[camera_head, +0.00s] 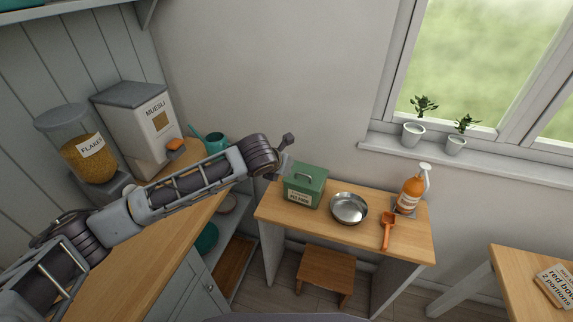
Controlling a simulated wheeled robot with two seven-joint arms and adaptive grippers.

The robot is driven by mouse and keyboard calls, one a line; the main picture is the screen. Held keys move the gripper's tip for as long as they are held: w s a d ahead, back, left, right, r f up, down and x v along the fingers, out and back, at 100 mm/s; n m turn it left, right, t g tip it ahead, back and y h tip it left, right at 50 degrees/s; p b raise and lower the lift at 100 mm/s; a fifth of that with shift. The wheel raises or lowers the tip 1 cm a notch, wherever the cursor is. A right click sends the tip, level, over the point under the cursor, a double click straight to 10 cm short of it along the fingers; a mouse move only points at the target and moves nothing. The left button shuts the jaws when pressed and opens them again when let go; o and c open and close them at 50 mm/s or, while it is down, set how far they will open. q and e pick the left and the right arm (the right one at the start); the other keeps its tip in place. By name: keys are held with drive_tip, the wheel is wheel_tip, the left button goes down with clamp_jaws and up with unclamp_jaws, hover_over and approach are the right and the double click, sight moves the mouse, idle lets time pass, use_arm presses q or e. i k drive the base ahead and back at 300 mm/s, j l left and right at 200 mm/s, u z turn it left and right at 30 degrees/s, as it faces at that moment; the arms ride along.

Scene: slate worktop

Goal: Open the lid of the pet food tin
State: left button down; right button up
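The green pet food tin (305,190) stands on the left part of the small wooden table. It has a pale label on its front and a grey handle on top of its lid, and the lid looks closed. My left arm comes in from the left, and my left gripper (285,157) is just left of and above the tin's back left corner. It looks apart from the lid handle. Its fingers are small and partly hidden, so I cannot tell whether they are open. My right gripper is not in view.
On the small table (350,237) are a metal bowl (349,208), an orange scoop (387,232) and an orange pump bottle (411,192). A wooden stool (327,270) stands below. Flakes (88,150) and muesli (140,125) dispensers stand on the left counter.

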sight(306, 173)
drive_tip(key=k+l, duration=0.7)
drive_tip(key=k, duration=0.2)
